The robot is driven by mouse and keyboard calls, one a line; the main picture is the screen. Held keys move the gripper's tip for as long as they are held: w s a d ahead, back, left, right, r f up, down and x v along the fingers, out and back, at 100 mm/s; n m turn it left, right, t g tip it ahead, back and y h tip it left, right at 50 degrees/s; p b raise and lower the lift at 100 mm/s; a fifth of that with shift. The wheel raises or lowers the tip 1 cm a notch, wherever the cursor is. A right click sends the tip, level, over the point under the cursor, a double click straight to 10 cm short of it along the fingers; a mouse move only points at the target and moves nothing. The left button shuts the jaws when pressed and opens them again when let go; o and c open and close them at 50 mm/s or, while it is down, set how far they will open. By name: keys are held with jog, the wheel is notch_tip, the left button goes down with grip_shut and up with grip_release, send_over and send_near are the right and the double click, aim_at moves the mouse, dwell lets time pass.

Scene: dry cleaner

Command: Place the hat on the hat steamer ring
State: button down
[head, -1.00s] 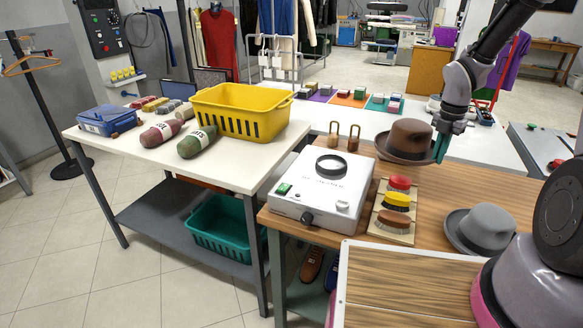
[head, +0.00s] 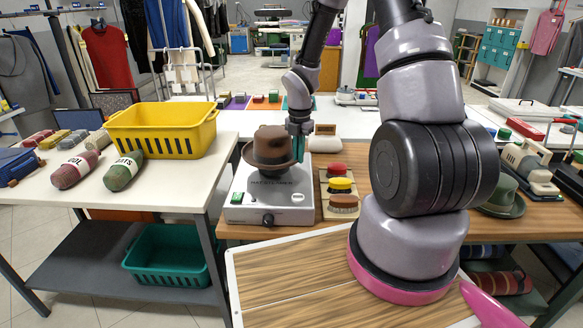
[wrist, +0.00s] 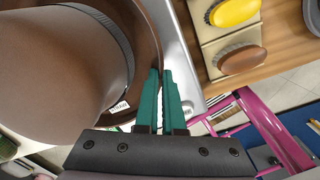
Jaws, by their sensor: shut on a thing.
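The brown hat (head: 270,146) with a dark band is over the white hat steamer (head: 297,190) in the head view, upright and roughly level. The dark steamer ring (head: 272,174) shows just below the brim, mostly hidden; I cannot tell whether hat and ring touch. My gripper (head: 298,148) is at the hat's right side, its green fingers shut on the brim. In the wrist view the green fingertips (wrist: 160,76) pinch the brim's edge, and the brown crown (wrist: 60,75) fills the left.
A brush rack with red, yellow and brown brushes (head: 340,184) stands right of the steamer. A green hat (head: 506,199) lies farther right, partly behind my arm. A yellow basket (head: 160,130) stands on the white table at left.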

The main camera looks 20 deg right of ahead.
jog(key=shift+f, duration=2.2)
jog(key=shift+f, duration=0.15)
jog(key=c, duration=1)
grip_release()
jog(key=shift+d, duration=0.1)
